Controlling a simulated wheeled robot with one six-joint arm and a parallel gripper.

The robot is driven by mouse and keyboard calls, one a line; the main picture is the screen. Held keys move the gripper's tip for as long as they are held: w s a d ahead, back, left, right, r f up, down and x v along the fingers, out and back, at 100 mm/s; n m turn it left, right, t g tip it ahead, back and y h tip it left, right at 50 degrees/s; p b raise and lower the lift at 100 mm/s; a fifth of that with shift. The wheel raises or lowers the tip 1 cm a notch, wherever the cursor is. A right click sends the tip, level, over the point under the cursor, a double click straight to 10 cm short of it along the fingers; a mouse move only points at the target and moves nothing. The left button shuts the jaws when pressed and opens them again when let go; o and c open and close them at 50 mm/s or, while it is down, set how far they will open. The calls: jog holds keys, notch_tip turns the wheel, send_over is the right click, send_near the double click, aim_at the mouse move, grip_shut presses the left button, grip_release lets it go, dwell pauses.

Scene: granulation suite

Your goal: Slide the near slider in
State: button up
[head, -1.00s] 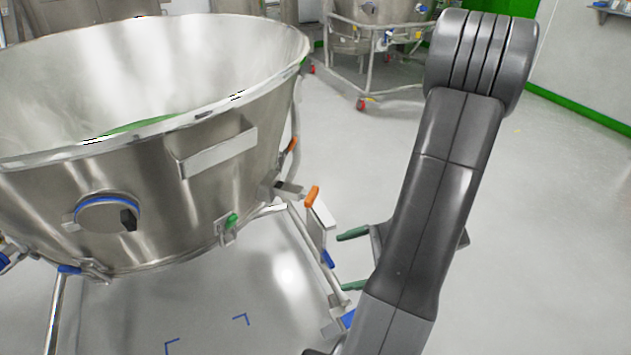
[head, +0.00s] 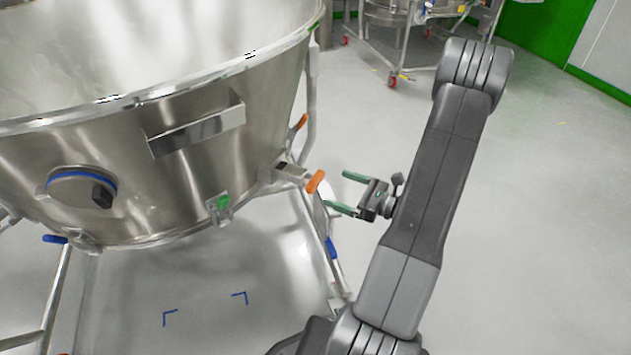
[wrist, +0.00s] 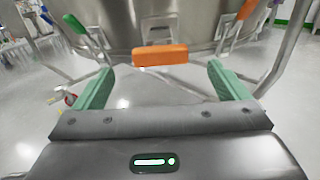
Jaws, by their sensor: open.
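The near slider (head: 290,173) is a metal bar with an orange tip (head: 316,181), at the lower right side of the large steel bowl (head: 130,110). My gripper (head: 342,192) is open, its two green fingers pointing left at the orange tip and a short gap away from it. In the wrist view the orange tip (wrist: 160,56) lies ahead, centred between and just beyond the two open fingers (wrist: 158,85). Nothing is between the fingers. A second orange handle (head: 301,121) sits farther back on the bowl's side.
Steel frame legs with a blue lever (head: 330,248) stand below the slider. A green-tabbed latch (head: 220,205) and a round port with a blue ring (head: 82,187) are on the bowl's front. The floor to the right is clear; another wheeled frame (head: 400,45) stands far behind.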

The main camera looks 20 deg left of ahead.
aim_at(300, 174)
jog(key=a, duration=0.2)
jog(key=a+b, duration=0.1)
jog(key=a, duration=0.2)
jog(key=w+a, duration=0.1)
jog(key=a, duration=0.2)
jog(key=shift+w+a, duration=0.1)
jog(key=c, duration=1.4)
jog(key=a, duration=0.4)
jog(key=w+a, duration=0.1)
jog(key=a, duration=0.2)
jog(key=shift+d, duration=0.1)
jog(key=shift+r, duration=0.1)
jog(key=o, duration=1)
jog(key=shift+c, duration=0.2)
jog(key=o, duration=0.4)
jog(key=shift+a, duration=0.2)
jog(key=shift+o, duration=0.2)
